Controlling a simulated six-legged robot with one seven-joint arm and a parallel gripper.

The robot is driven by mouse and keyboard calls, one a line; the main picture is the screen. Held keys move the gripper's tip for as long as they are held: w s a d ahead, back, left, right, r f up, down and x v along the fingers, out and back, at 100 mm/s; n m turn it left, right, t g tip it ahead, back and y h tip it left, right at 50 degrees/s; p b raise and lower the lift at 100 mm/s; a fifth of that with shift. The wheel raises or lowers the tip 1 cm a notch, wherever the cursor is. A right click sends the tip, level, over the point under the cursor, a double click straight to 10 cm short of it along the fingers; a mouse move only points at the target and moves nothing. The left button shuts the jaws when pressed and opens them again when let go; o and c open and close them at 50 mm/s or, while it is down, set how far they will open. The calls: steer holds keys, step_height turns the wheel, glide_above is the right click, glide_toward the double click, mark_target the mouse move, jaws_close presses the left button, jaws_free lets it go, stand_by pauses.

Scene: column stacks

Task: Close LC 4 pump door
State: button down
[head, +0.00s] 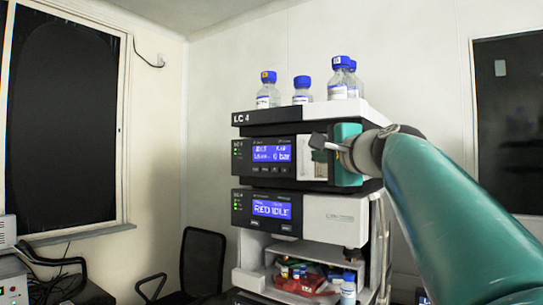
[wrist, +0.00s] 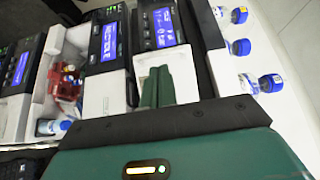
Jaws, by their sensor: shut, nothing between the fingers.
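The LC 4 pump module (head: 267,155) is the upper module with a lit blue display reading 0 bar. It also shows in the wrist view (wrist: 160,27). A pale front area (head: 313,160) lies right of its display, partly covered by my teal hand. I cannot tell which part is the door or how far it stands open. My gripper (wrist: 157,74) has its two green fingers together and empty, in front of the pale area in the wrist view. Whether they touch it is unclear.
Blue-capped bottles (head: 302,90) stand in the top tray above the pump. A second module (head: 270,208) with a lit display sits below, above an open bay (head: 305,277) with vials and a red rack. A dark chair (head: 202,260) stands at left.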

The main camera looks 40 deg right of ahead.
steer(key=shift+x, duration=2.25)
